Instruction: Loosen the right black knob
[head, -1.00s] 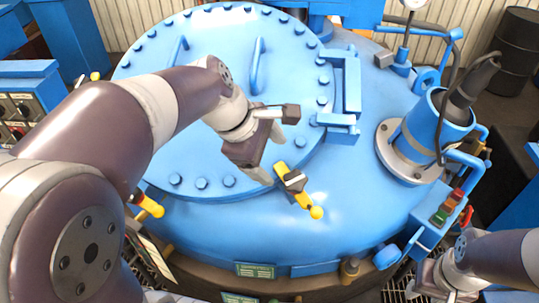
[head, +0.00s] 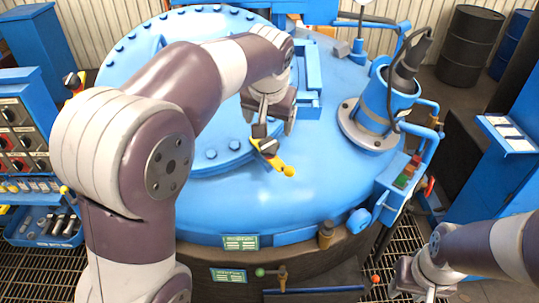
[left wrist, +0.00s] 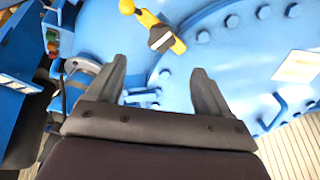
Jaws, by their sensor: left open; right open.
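My left gripper (head: 270,120) is open, just behind and above the knob in the head view; the two overlap in the picture, and contact cannot be told. In the left wrist view the black knob (left wrist: 160,38) with a pale stripe lies beyond the open, empty fingers (left wrist: 160,72), between their lines. My right gripper (head: 418,287) is at the lower right, far from the knob, open.
Another yellow clamp with a dark knob (head: 74,83) is at the far left, partly hidden by my arm. A control panel (head: 15,130) is at left. The furnace front surface (head: 270,205) is clear.

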